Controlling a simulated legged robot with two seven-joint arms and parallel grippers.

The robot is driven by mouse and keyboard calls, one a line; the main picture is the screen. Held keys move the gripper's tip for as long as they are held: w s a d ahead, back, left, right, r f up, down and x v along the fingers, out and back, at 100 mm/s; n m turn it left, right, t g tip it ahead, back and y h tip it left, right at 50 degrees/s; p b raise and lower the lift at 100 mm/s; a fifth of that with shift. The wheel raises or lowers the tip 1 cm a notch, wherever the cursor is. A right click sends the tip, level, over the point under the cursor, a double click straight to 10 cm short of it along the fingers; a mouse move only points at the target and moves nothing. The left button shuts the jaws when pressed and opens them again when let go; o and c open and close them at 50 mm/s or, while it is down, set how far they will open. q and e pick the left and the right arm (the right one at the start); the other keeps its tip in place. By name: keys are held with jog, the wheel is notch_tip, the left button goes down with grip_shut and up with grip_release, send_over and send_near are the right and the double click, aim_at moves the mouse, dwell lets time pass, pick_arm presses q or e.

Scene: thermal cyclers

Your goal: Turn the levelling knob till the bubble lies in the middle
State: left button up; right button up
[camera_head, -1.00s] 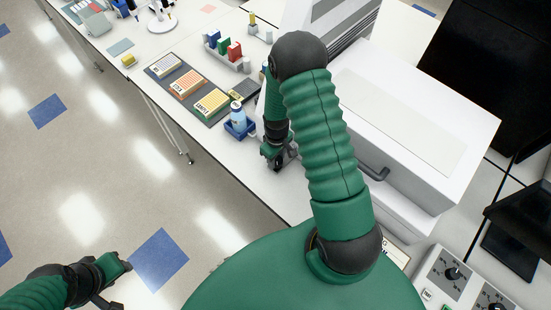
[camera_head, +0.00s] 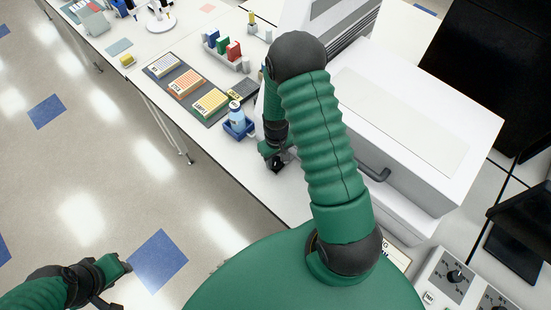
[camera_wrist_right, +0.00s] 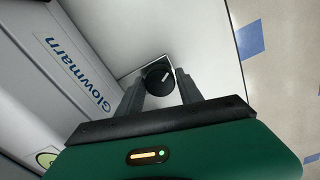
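In the head view my right gripper (camera_head: 280,162) points down at the bench's front edge, partly behind my own arm; the knob is hidden there. I cannot make out the bubble in either view. My left gripper (camera_head: 120,282) is at the lower left, over the floor, its fingers apart and empty.
A white machine (camera_head: 405,120) with a dark handle stands right of my right arm. A blue holder with a bottle (camera_head: 237,117) is close by on the left. Coloured racks lie on a dark mat (camera_head: 222,116). A control panel (camera_head: 450,275) is at the lower right.

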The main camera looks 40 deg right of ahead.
aim_at(276, 160)
jog(key=o, duration=0.3)
jog(key=shift+r, duration=0.1)
jog(key=shift+w+d+r, duration=0.1)
jog(key=shift+w+r, duration=0.05)
jog(key=shift+r, duration=0.15)
notch_tip(276, 160, up, 16)
jog(key=b, duration=0.3)
